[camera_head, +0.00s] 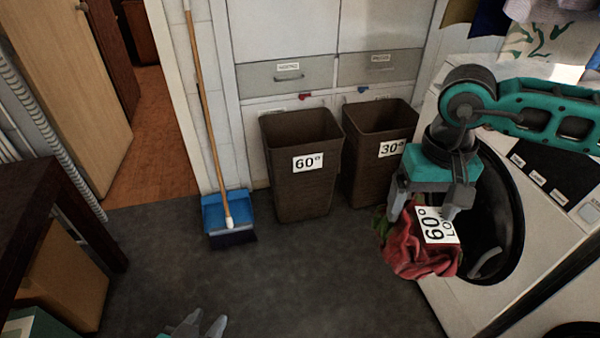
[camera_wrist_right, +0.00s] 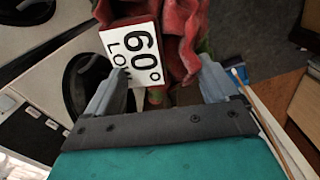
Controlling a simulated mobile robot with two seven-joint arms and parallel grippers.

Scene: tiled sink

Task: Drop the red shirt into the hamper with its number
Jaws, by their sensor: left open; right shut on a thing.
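The red shirt (camera_head: 408,252) hangs crumpled from my right gripper (camera_head: 424,205), in front of the round washer opening. My right gripper is shut on it. A white tag (camera_head: 437,226) on the shirt reads 60° and LOW; the tag (camera_wrist_right: 133,57) and red cloth (camera_wrist_right: 182,30) also show in the right wrist view. The brown hamper marked 60° (camera_head: 302,185) stands by the back wall, left of the shirt. My left gripper (camera_head: 205,325) is open and empty at the bottom edge, low over the floor.
A blue dustpan (camera_head: 225,212) and a broom with a wooden handle (camera_head: 207,110) stand left of the hampers. The washer (camera_head: 470,290) is at the right. A dark table (camera_head: 50,200) is at the left. The middle floor (camera_head: 290,270) is clear.

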